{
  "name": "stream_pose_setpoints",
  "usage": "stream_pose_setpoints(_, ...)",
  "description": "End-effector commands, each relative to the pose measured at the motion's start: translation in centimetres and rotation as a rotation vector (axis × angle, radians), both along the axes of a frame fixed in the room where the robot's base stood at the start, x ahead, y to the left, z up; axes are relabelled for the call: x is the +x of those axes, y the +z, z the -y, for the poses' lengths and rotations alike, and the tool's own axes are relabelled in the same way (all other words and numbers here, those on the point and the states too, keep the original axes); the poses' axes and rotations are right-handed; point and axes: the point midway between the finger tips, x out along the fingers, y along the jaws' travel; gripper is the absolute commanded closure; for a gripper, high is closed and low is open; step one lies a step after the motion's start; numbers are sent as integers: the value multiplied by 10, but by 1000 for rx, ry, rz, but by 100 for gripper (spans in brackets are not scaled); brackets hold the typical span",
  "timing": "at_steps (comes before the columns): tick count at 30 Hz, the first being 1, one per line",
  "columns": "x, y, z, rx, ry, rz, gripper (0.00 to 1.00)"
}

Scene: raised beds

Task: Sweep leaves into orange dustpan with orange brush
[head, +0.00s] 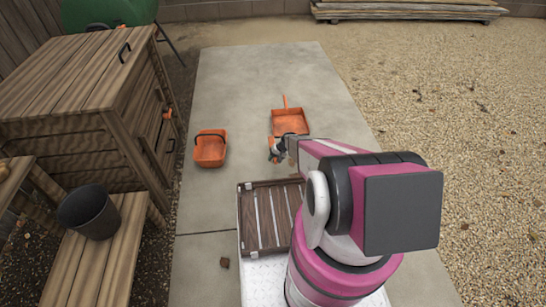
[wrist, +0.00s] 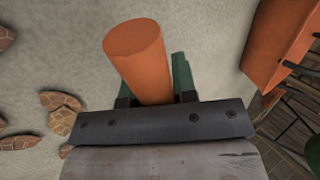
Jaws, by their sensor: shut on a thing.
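My gripper (head: 280,150) is over the paved slab, just in front of the orange dustpan (head: 289,122), which lies with its handle pointing away. In the wrist view its green fingers (wrist: 152,85) are shut on the thick orange handle of the brush (wrist: 138,55). The brush's bristles are hidden, so I cannot tell whether they touch the ground. Several brown leaves (wrist: 62,101) lie on the pale paving at the left of the wrist view.
An orange basket (head: 210,150) with a dark handle stands left of the dustpan. A wooden cabinet (head: 95,100) and a bench with a black bucket (head: 88,212) line the left side. A small brown lump (head: 224,262) lies near my base. Behind the dustpan the slab is clear.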

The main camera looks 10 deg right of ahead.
Motion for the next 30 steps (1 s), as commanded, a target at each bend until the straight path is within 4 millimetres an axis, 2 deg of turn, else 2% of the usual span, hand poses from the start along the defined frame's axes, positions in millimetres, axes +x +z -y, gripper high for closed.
stream_pose_setpoints(9, 2, -39, 1, 0, 1, 1, 100)
stream_pose_setpoints(22, 1, -35, 61, 0, -1, 0, 100)
stream_pose_setpoints(30, 0, -35, 75, 0, 1, 1, 100)
